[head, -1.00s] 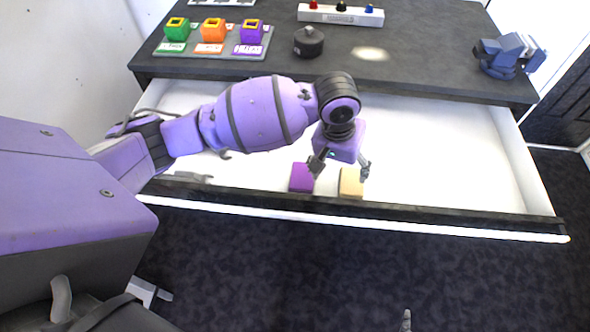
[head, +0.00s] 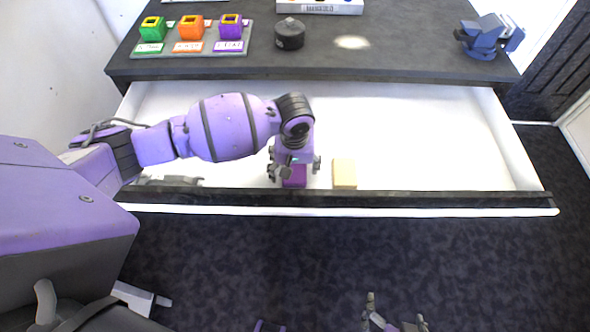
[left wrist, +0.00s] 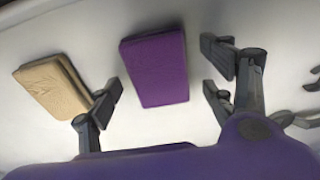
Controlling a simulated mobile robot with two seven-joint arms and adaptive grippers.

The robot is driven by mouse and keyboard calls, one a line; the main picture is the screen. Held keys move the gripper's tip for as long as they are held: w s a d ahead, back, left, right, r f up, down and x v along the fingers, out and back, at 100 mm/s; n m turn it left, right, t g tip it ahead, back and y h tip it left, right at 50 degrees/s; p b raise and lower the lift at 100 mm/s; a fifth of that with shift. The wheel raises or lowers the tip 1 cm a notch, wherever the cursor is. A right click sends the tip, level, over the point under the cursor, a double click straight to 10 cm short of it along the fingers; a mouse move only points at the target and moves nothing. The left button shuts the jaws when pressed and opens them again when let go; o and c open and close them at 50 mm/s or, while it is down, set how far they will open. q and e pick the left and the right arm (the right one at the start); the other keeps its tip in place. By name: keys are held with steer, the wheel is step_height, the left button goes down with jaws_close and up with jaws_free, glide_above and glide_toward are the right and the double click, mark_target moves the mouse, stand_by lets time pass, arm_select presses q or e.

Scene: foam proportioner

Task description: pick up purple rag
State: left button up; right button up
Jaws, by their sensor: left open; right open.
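The purple rag (head: 294,181) lies in the white open drawer, near its front wall. It is a flat folded block, and in the left wrist view the purple rag (left wrist: 156,68) shows between the spread fingers, with gaps on both sides. My left gripper (head: 294,170) is open over the rag, its fingers on either side, and hides part of it in the head view. My right gripper (head: 396,312) is open and empty at the bottom of the head view, above the dark floor, away from the drawer.
A beige rag (head: 344,173) lies just right of the purple one. A grey tool (head: 172,181) lies at the drawer's left front. The drawer's front wall (head: 400,198) is close. The drawer's right side is clear. Coloured cubes, a dark canister (head: 289,36) and a blue vise (head: 487,38) stand on the top.

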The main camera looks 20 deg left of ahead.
arm_select(q)
steer(key=c, duration=1.2)
